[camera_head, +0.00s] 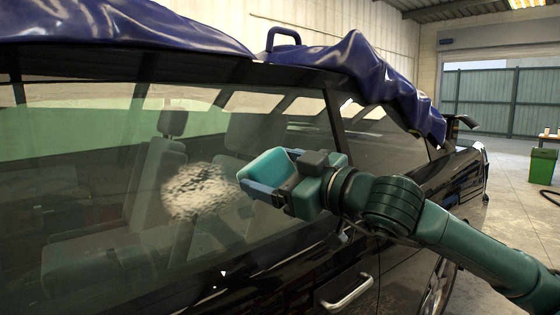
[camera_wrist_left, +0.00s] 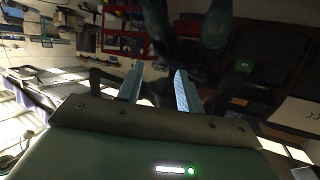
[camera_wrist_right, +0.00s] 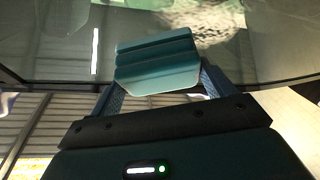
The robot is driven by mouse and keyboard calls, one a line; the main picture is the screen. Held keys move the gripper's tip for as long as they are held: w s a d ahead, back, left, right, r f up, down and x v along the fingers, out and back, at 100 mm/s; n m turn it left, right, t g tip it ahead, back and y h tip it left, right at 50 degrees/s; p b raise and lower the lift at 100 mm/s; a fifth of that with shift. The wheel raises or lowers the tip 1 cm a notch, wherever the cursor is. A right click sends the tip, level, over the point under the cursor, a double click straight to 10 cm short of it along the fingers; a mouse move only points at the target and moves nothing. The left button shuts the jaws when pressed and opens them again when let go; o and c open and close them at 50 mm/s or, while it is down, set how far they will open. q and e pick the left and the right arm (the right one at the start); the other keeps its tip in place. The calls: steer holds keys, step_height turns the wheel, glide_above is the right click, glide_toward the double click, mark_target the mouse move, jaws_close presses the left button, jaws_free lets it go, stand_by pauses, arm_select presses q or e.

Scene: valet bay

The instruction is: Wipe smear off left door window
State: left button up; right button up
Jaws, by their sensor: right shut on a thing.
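The left door window (camera_head: 75,190) of the dark car carries a pale, speckled round smear (camera_head: 195,190). The smear also shows at the top of the right wrist view (camera_wrist_right: 208,16). My right gripper (camera_head: 262,190) is shut on a teal ridged wiping block (camera_head: 270,165), which is clear between the fingers in the right wrist view (camera_wrist_right: 158,62). The block is just right of the smear, close to the glass; I cannot tell whether it touches. My left gripper (camera_wrist_left: 158,78) shows only in its wrist view, its fingers apart with nothing between them.
A blue cover (camera_head: 385,75) lies bunched on the car roof. A door handle (camera_head: 347,292) sticks out below the window. A green bin (camera_head: 541,166) stands at the far right. The floor (camera_head: 510,200) right of the car looks mostly clear.

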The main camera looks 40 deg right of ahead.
steer(key=shift+w+r, duration=0.2)
steer(key=shift+w, duration=0.25)
steer(key=w+p, duration=0.1)
steer(key=p, duration=0.1)
steer(key=shift+w+a+f+p, duration=0.1)
steer(key=shift+w+f+p, duration=0.65)
steer(key=shift+w+p, duration=0.25)
steer(key=shift+w, duration=0.05)
arm_select(q)
step_height(320, 180, up, 6)
steer(key=s+a+n, duration=0.1)
steer(key=a+n, duration=0.1)
steer(key=shift+f+t, duration=0.15)
steer(key=shift+t, duration=0.15)
arm_select(e)
steer(key=shift+a, duration=0.1)
arm_select(q)
steer(key=shift+s+f, duration=0.1)
steer(key=shift+s, duration=0.1)
arm_select(e)
steer(key=shift+f, duration=0.1)
arm_select(q)
steer(key=shift+w+r, duration=0.15)
steer(key=shift+r, duration=0.15)
arm_select(e)
steer(key=shift+w+a+f, duration=0.1)
steer(key=shift+w+f, duration=0.1)
steer(key=shift+w, duration=0.4)
steer(key=shift+w+f, duration=0.15)
steer(key=shift+w, duration=0.4)
